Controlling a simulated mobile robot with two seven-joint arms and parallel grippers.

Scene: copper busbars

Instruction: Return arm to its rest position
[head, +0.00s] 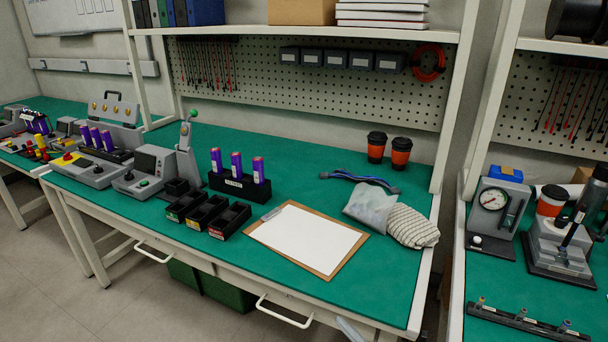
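Neither of my grippers shows in the head view. A small pale shape (350,330) cuts into the bottom edge, in front of the bench; I cannot tell whether it is part of one of my arms. The green-topped workbench (290,285) fills the middle of the view. No copper busbar can be made out.
A clipboard (308,238), black bins (208,212), a holder with purple cylinders (240,187), a bag (370,206), a striped cloth (413,227) and orange cups (401,153) stand on the bench. A second bench at right carries a gauge device (496,208). The floor (130,300) at lower left is clear.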

